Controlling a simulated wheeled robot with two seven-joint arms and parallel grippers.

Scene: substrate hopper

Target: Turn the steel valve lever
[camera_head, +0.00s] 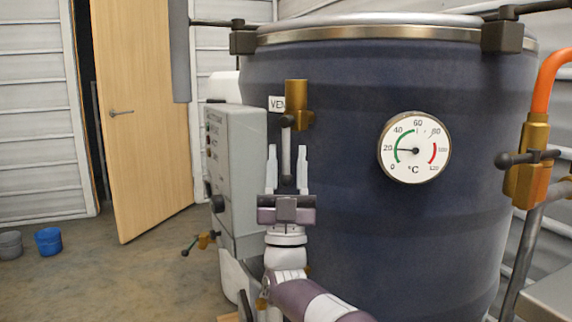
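A steel lever (287,152) with dark ends hangs straight down from a brass valve (297,104) beside a label reading "VEN", the rest hidden, on the dark blue drum. My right gripper (287,165) points upward in front of the drum, its two pale fingers apart. In the picture the lever lies between the fingers, with a gap on each side; neither finger visibly touches it. I cannot tell how far the fingertips are from it in depth. My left gripper is not in view.
The blue drum (345,150) carries a dial gauge (414,147). A grey control box (235,175) stands close left. Another brass valve (527,160) with a dark handle and orange hose is at right. A wooden door (135,110) and blue bucket (48,240) are farther left, with open floor.

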